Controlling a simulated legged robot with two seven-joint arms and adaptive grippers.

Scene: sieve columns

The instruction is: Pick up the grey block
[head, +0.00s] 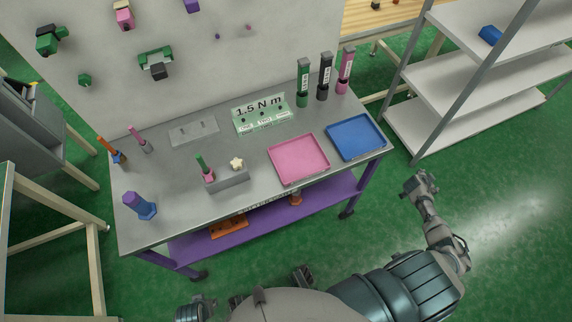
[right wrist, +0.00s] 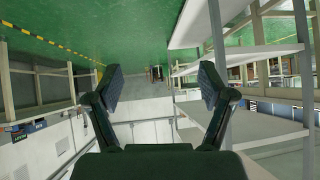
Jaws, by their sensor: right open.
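A grey block (head: 235,181) stands near the front middle of the metal table. A pink-and-green tool (head: 206,170) stands upright at its left end, and a cream star-shaped knob (head: 237,163) sits on its right part. My right gripper (head: 421,184) is open and empty, right of the table and well away from the block. Its spread fingers also show in the right wrist view (right wrist: 162,88), with nothing between them. My left gripper (head: 195,308) seems to be partly in view at the bottom edge, left of centre; its jaws are unclear.
The table (head: 165,215) also bears a pink tray (head: 298,158), a blue tray (head: 355,137), a flat grey plate (head: 194,130), a purple hex piece (head: 139,205) and upright tools at the back. A shelf rack (head: 445,120) stands at the right. Green floor lies between.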

